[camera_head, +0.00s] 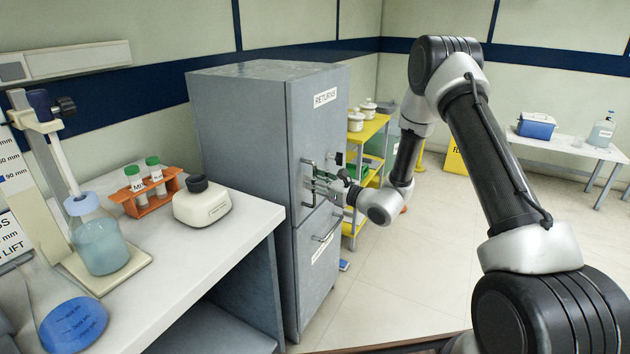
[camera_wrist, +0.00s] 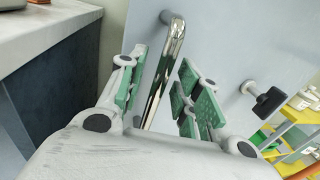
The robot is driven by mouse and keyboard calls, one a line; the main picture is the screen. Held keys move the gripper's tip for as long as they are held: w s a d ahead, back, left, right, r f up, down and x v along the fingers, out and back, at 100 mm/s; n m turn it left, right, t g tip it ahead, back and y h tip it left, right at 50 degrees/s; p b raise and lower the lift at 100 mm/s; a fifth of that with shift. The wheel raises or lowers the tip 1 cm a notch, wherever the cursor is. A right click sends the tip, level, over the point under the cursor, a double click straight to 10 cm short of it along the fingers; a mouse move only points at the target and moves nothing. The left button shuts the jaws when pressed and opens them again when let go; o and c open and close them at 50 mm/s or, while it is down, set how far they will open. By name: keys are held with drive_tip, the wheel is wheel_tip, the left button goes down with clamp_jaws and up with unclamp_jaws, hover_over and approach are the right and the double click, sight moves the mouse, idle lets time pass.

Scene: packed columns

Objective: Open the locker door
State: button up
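A tall grey locker (camera_head: 240,120) stands left of centre in the head view, its upper door (camera_head: 317,125) labelled RETURNS. The upper door looks shut. A chrome bar handle (camera_wrist: 160,75) stands out from this door in the wrist view. My gripper (camera_head: 312,184) reaches the handle from the right in the head view. In the wrist view my gripper (camera_wrist: 162,88) has its green-padded fingers on either side of the bar, with gaps visible, so it looks open around it. A black knob (camera_wrist: 268,102) sits on the door to the right of the handle.
A white bench (camera_head: 170,262) with a bottle (camera_head: 98,242), a tube rack (camera_head: 145,198) and a small white device (camera_head: 201,203) adjoins the locker's left. A yellow shelf (camera_head: 368,134) stands behind its right side. The floor (camera_head: 400,285) in front is mostly clear.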

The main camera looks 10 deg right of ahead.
clamp_jaws()
